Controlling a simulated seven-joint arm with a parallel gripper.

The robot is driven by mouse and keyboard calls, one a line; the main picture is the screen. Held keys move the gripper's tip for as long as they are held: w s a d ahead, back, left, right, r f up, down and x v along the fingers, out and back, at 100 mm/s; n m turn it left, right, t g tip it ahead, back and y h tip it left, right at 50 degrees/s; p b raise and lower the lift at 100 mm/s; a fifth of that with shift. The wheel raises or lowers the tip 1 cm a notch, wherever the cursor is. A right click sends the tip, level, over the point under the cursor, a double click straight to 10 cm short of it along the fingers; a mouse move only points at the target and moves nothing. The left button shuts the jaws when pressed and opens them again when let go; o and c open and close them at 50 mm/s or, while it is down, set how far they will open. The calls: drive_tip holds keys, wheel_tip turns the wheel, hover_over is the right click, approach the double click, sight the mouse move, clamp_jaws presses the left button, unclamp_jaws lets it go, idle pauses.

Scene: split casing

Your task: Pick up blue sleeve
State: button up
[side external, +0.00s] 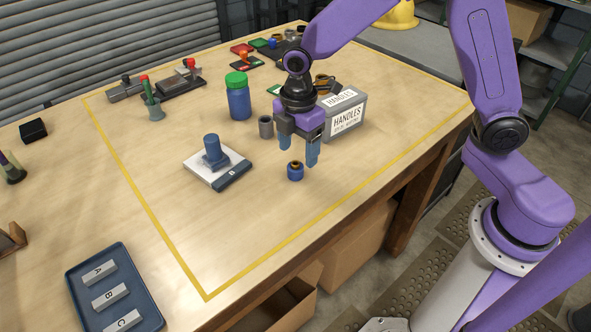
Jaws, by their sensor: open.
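A small blue sleeve (295,172) with a dark opening and an orange-brown inner rim stands on the wooden table (262,215). My gripper (298,155) is open, fingers pointing down, above and just behind the sleeve in the side external view. Nothing shows between its two blue fingertips. The right fingertip is close to the sleeve in the picture; I cannot tell the exact gap.
A white plate with a blue upright post (212,150) is left of the sleeve. A grey cup (266,126), a blue jar with green lid (238,97) and a grey HANDLES box (344,115) stand behind. A blue tray (88,265) lies front left. Table in front of the sleeve is clear.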

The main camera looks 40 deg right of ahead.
sight(295, 163)
drive_tip(key=f, duration=0.4)
drive_tip(key=shift+w+a+f, duration=0.2)
drive_tip(key=shift+f, duration=0.2)
drive_tip(key=c, duration=1.3)
